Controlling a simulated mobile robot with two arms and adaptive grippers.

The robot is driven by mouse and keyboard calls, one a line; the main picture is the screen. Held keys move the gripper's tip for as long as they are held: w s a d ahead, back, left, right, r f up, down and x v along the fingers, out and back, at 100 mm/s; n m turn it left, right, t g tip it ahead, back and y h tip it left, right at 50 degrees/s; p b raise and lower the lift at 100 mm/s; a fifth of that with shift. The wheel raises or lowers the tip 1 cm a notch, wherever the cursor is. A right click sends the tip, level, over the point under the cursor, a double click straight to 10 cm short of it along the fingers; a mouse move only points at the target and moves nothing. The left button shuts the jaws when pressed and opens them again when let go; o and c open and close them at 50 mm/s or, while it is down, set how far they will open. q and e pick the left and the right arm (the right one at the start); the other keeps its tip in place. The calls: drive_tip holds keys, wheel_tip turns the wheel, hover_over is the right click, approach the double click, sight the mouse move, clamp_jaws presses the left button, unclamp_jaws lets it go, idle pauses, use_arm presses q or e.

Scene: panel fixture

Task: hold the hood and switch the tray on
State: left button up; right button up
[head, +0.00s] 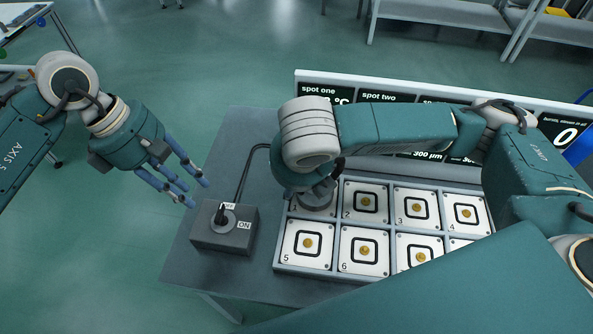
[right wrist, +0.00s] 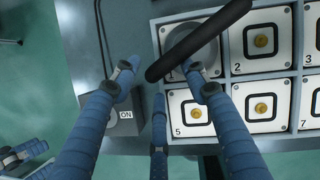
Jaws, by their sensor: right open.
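The hood (head: 316,200), a round grey cover with a dark bar handle, sits over cell 1 of the tray (head: 384,226); it also shows in the right wrist view (right wrist: 205,55). My right gripper (right wrist: 160,75) is open, its fingers spread around the near end of the bar. In the head view my right wrist hides most of that hand. The switch box (head: 226,240) stands left of the tray, with OFF and ON labels. Its black knob (head: 221,212) is beside the OFF label. My left gripper (head: 196,192) is open and empty, up and left of the box.
Numbered cells with gold-centred plates fill the tray. A dark cable (head: 241,170) runs from the box toward the back of the table (head: 185,240). A sign board (head: 340,82) stands behind the tray. My right arm covers the tray's right side. The floor at left is clear.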

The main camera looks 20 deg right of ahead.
drive_tip(key=shift+x, duration=1.8)
drive_tip(key=c, duration=1.1)
clamp_jaws()
drive_tip(key=shift+s+f, duration=0.15)
drive_tip(key=shift+s, duration=0.05)
